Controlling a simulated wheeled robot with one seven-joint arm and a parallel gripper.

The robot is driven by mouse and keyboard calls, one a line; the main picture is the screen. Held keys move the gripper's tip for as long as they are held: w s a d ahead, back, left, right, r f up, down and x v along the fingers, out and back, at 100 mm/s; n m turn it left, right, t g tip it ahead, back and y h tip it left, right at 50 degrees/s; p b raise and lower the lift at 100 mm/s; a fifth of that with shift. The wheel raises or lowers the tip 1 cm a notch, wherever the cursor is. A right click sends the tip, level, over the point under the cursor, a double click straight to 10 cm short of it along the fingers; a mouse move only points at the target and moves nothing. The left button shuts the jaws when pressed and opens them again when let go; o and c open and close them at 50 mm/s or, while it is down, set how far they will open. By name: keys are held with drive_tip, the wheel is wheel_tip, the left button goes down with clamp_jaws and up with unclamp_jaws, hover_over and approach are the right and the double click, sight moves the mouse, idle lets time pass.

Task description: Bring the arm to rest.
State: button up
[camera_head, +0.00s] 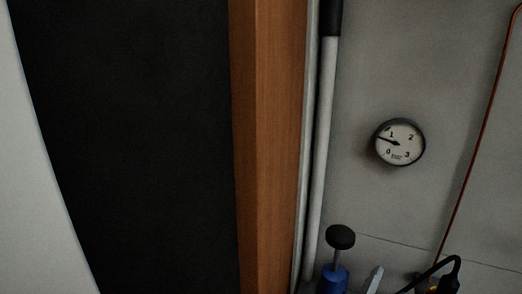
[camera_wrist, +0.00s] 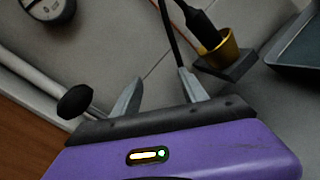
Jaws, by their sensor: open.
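My gripper (camera_wrist: 160,76) shows in the wrist view, with a purple body and two grey fingers spread apart. Nothing is visible between the fingers. A black knob (camera_wrist: 75,101) appears to the left of the fingers. A yellow cup (camera_wrist: 224,52) with a black plug-like part in it is beyond the right finger, and a black cable passes close to that finger. In the head view only a pale pointed tip (camera_head: 374,279) shows at the bottom edge, which looks like one of my fingers. The rest of my arm is not clearly visible.
A round pressure gauge (camera_head: 400,142) is on the grey wall. A blue fitting (camera_head: 333,279) with a black knob stands left of the pale tip. A wooden post (camera_head: 268,150) and white pipe (camera_head: 322,150) run upright. A dark tray (camera_wrist: 298,48) is at the wrist view's right.

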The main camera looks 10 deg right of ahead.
drive_tip(key=s+a+f+m+t+y, duration=0.1)
drive_tip(key=a+f+m+t+y, duration=0.3)
drive_tip(key=a+f+y, duration=0.3)
drive_tip(key=s+a+f+m+y, duration=0.1)
drive_tip(key=s+a+m+y, duration=0.45)
drive_tip(key=s, duration=0.25)
drive_tip(key=s+d+f+m+g, duration=0.1)
drive_tip(key=s+d+m, duration=0.2)
drive_tip(key=s+m, duration=0.7)
drive_tip(key=s, duration=1.2)
drive_tip(key=shift+s+y, duration=0.35)
